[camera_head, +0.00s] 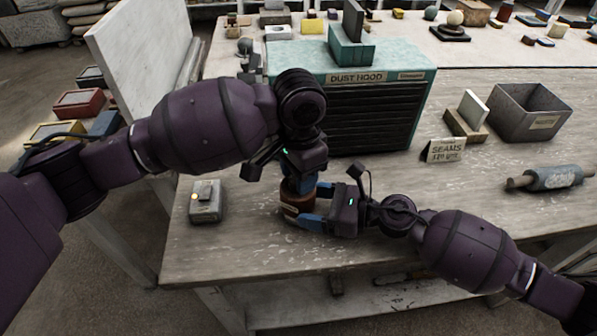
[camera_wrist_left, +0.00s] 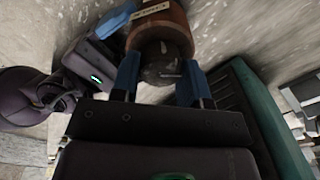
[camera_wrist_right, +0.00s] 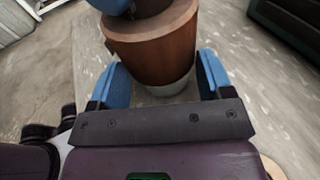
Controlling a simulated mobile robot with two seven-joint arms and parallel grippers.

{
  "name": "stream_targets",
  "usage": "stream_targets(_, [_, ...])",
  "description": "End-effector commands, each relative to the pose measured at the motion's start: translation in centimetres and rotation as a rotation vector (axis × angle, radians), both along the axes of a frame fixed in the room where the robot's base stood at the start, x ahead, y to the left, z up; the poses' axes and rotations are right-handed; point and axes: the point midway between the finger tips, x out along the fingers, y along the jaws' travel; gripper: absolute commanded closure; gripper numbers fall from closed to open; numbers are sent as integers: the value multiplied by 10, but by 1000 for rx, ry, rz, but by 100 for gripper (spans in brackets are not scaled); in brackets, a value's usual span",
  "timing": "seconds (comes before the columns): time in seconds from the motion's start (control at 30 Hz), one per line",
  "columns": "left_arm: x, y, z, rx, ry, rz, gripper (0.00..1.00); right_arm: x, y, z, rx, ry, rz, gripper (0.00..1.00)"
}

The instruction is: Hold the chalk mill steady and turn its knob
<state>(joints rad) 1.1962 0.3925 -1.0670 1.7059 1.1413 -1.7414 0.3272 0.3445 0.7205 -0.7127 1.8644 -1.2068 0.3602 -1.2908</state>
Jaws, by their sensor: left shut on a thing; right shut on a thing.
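The chalk mill (camera_head: 295,200) stands upright on the table near its front edge, a brown wooden body with a pale base. Its body fills the top of the right wrist view (camera_wrist_right: 155,50). My right gripper (camera_head: 300,212) is shut on the mill's body from the right, with blue fingers on both sides (camera_wrist_right: 160,85). My left gripper (camera_head: 298,182) comes down from above and is shut on the dark knob (camera_wrist_left: 162,65), one blue finger on each side. In the head view the knob is mostly hidden by the left gripper.
The dust hood (camera_head: 375,110) stands close behind the grippers. A small grey box (camera_head: 205,202) with a lit button is to the left. The seams card (camera_head: 444,151), a grey bin (camera_head: 528,112) and a roller (camera_head: 552,178) are to the right. The table's front edge is close.

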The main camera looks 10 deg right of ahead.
Motion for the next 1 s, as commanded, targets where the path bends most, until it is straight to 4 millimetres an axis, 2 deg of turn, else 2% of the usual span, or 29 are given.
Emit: stream_targets(1.0, [-3, -3, 1, -6, -4, -971, 82, -1, 2, 0, 1, 2, 4, 51])
